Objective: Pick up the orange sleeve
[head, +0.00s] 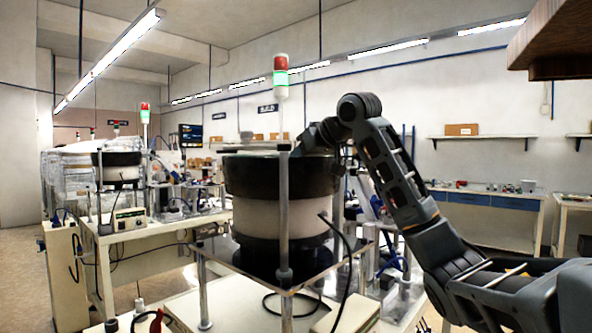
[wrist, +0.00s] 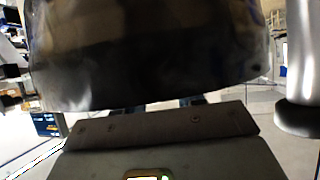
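I cannot make out the orange sleeve in either view. In the head view my arm reaches over and behind the large black-and-white bowl feeder (head: 268,215), and the bowl's rim hides my gripper. In the wrist view my gripper (wrist: 163,105) shows its flat grey body along the bottom. Only short dark stubs of the fingers show above it. A large dark, glossy curved surface fills the upper middle and covers the fingertips. Whether the fingers are apart or hold anything cannot be told.
A second bowl feeder (head: 118,160) stands on a bench at left. A workbench (head: 490,199) runs along the right wall. A wooden shelf edge (head: 550,40) hangs at upper right.

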